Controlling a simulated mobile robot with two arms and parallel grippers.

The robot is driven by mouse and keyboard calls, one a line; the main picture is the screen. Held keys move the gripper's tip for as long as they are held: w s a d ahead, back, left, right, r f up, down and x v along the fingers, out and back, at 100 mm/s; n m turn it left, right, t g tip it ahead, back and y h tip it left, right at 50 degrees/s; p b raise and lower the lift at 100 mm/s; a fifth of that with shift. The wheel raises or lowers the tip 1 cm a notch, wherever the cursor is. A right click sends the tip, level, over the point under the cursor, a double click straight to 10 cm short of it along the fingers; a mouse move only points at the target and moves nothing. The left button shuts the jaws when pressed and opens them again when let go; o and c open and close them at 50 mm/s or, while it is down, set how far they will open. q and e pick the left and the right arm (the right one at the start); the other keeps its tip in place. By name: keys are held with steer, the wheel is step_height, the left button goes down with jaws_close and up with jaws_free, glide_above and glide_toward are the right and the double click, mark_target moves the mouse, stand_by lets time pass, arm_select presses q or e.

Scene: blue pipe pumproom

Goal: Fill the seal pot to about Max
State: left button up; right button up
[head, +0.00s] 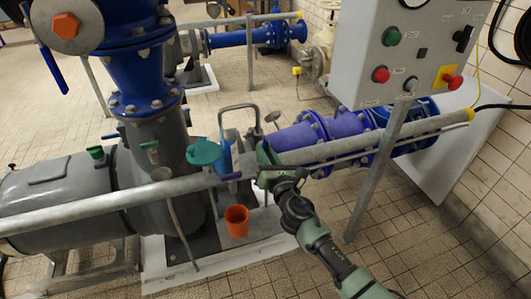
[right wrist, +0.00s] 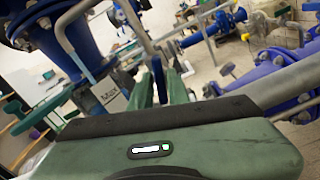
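The seal pot (right wrist: 112,103) is a small grey vessel marked "Max" in the right wrist view, left of my fingers. In the head view, a blue part (head: 225,156) shows beside the teal lid, behind the rail. The liquid level cannot be made out. My right gripper (head: 264,154) is at the rail, just right of this part and beside a bent grey pipe (head: 240,108). In the right wrist view my right gripper (right wrist: 160,92) has its fingers apart, with a narrow blue lever (right wrist: 158,74) between them. Contact with it cannot be told. My left gripper is out of view.
A grey rail (head: 110,206) crosses in front of the pump. A teal lid (head: 204,152) stands left of my gripper, and an orange cup (head: 237,221) is below the rail. A control box (head: 415,50) hangs at the right. Tiled floor (head: 410,250) is clear at lower right.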

jaws_close()
steer(key=shift+f+m+b, duration=0.1)
steer(key=shift+m+b, duration=0.6)
steer(key=shift+m, duration=6.2)
steer(key=o, duration=0.5)
jaws_free()
